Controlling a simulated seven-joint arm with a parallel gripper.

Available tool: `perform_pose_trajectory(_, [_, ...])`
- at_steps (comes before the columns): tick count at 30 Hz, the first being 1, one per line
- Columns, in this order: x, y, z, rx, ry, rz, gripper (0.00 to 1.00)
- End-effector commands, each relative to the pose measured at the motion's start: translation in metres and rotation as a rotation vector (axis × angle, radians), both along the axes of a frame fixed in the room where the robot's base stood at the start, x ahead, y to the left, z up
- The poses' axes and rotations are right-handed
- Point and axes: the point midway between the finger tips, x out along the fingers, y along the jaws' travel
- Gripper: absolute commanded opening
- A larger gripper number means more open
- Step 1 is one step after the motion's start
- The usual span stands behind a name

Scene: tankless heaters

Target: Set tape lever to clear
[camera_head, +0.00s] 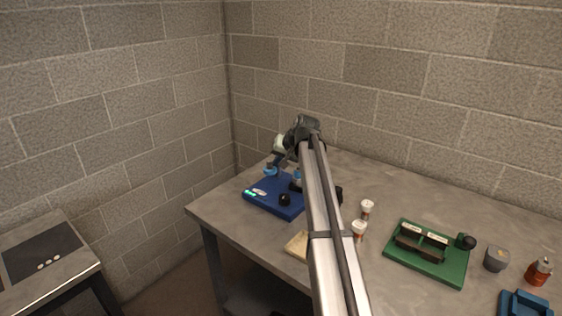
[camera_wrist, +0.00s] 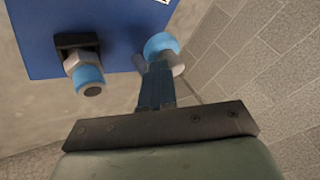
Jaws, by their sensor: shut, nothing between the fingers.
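A blue board (camera_head: 262,205) lies at the left end of the table, with small labels and a black knob (camera_head: 284,200) on it. In the wrist view the blue board (camera_wrist: 60,40) carries a metal fitting with a blue band (camera_wrist: 88,76) on a black mount. Beside it is a grey cylindrical part with a blue band (camera_wrist: 162,44). My gripper (camera_wrist: 156,70) is shut and empty, its tips at or just in front of that second part; I cannot tell whether they touch. In the head view my gripper (camera_head: 279,161) is over the board's back edge. I cannot tell which part is the tape lever.
A green board (camera_head: 425,270) with brown holders and a black knob lies to the right. Two small white containers (camera_head: 360,230) and a tan block (camera_head: 297,246) are near my arm. A grey item (camera_head: 496,258), an orange bottle (camera_head: 538,271) and a blue tray (camera_head: 525,305) stand far right.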

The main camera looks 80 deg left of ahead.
Motion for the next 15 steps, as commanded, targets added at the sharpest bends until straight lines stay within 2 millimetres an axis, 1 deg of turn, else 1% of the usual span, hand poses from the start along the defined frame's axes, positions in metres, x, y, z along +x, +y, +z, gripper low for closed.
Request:
perform_pose_trajectory(1, [-0.0041, 0.0003, -0.0002, 0.000, 0.004, 0.004, 0.00])
perform_pose_trajectory(3, [-0.0053, 0.0004, -0.0001, 0.000, 0.005, 0.004, 0.00])
perform_pose_trajectory(15, [-0.0093, 0.0009, -0.0002, 0.000, 0.009, 0.008, 0.00])
